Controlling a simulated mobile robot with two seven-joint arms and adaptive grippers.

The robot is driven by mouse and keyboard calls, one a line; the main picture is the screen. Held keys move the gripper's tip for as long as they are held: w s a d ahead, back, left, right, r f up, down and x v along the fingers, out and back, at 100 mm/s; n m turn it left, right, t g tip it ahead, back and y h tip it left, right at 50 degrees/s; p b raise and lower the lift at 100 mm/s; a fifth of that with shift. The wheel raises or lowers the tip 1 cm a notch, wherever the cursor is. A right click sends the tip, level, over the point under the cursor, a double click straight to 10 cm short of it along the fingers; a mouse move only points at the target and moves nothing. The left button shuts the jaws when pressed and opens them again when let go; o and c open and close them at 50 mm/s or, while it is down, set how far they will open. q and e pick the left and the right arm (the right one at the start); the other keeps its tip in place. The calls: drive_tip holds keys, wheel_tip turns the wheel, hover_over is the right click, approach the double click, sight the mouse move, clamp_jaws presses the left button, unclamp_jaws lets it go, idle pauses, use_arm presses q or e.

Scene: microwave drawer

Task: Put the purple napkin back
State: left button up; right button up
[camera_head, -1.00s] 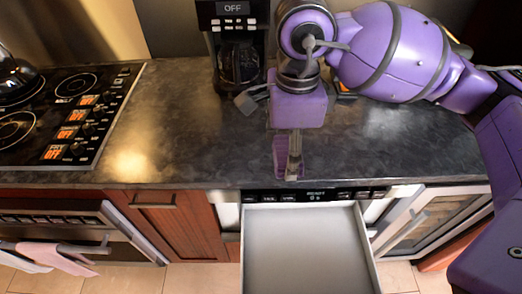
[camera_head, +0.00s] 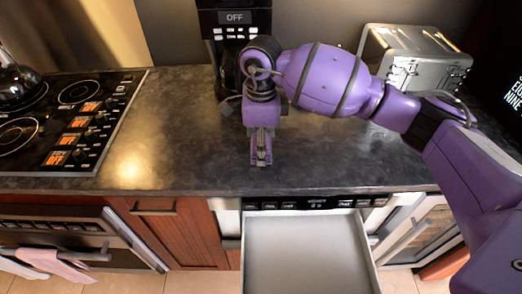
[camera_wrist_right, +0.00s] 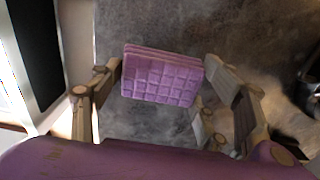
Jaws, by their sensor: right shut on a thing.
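The purple napkin (camera_wrist_right: 162,76) is a small folded square with a waffle pattern, seen in the right wrist view. It sits between the two fingers of my right gripper (camera_wrist_right: 161,72), which is shut on it. In the head view my right gripper (camera_head: 261,155) points down over the front part of the dark counter, and the napkin is mostly hidden by the fingers. The open white drawer (camera_head: 308,255) below the counter looks empty in its visible part. My left gripper is not in view.
A coffee maker (camera_head: 235,20) stands behind my right gripper, and a metal toaster (camera_head: 415,60) at the back right. A stove (camera_head: 75,120) is at the left. A pink cloth (camera_head: 62,265) hangs on the oven handle. The counter (camera_head: 170,130) left of my gripper is clear.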

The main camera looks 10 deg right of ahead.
drive_tip(key=shift+f, duration=1.55)
drive_tip(key=shift+f, duration=0.2)
drive_tip(key=o, duration=1.2)
wheel_tip(320, 180, up, 12)
drive_tip(key=shift+r, duration=0.25)
drive_tip(key=shift+s, duration=0.1)
